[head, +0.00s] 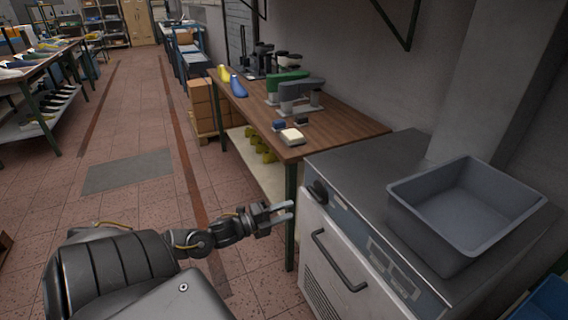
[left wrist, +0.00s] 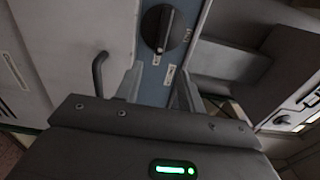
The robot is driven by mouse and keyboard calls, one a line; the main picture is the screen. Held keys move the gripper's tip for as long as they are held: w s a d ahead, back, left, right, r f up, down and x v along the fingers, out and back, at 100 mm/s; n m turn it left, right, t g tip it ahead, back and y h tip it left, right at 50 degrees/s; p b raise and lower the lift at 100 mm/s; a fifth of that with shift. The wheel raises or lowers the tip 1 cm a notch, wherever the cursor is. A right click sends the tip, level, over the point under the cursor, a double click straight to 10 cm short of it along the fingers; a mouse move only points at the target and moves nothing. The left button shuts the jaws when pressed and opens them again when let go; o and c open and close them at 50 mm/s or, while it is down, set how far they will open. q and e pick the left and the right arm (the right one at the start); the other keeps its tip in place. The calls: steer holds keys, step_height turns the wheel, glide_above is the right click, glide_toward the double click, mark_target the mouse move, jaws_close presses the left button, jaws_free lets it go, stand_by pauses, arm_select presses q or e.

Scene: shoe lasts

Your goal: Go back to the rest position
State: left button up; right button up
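My left gripper (head: 286,212) is held out in front of the white and grey machine cabinet (head: 330,262), near its upper left corner. Its two fingers are apart with nothing between them. In the left wrist view the left gripper (left wrist: 158,88) also shows open and empty, with the cabinet's blue-grey panel and dark round knob (left wrist: 167,28) beyond it. I cannot tell whether the fingers touch the cabinet. My right gripper is in neither view.
An empty grey bin (head: 412,222) stands on the cabinet top. The cabinet's dark handle (head: 338,262) sticks out in front. A wooden workbench (head: 345,128) holds a yellow last (head: 223,73), a blue last (head: 238,86) and clamps. The tiled floor at left is mostly clear.

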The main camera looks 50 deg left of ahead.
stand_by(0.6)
arm_select(q)
steer(key=s+a+f+n+g+y, duration=0.35)
steer(key=a+f+n, duration=0.2)
steer(key=f, duration=0.55)
steer(key=s+a+f+n+g+y, duration=0.2)
steer(key=s+a+f+n+y, duration=0.15)
steer(key=a+f, duration=0.5)
steer(key=s+d+f+n+g+y, duration=0.25)
steer(key=s+f+n+g, duration=0.3)
steer(key=s+f, duration=0.95)
steer(key=s+d+f+n+g+h, duration=0.2)
steer(key=s+d+f+n+g, duration=0.1)
steer(key=s+d+f, duration=0.9)
steer(key=s+d+f+g+h, duration=0.1)
steer(key=s+d+f, duration=0.1)
steer(key=d, duration=0.6)
steer(key=s+d+f+n+g+h+p, duration=0.1)
steer(key=s+d+f, duration=0.2)
steer(key=d, duration=0.6)
steer(key=shift+s+d+f, duration=0.2)
steer(key=shift+s+f, duration=0.15)
steer(key=shift+s, duration=0.45)
steer(key=shift+n, duration=0.25)
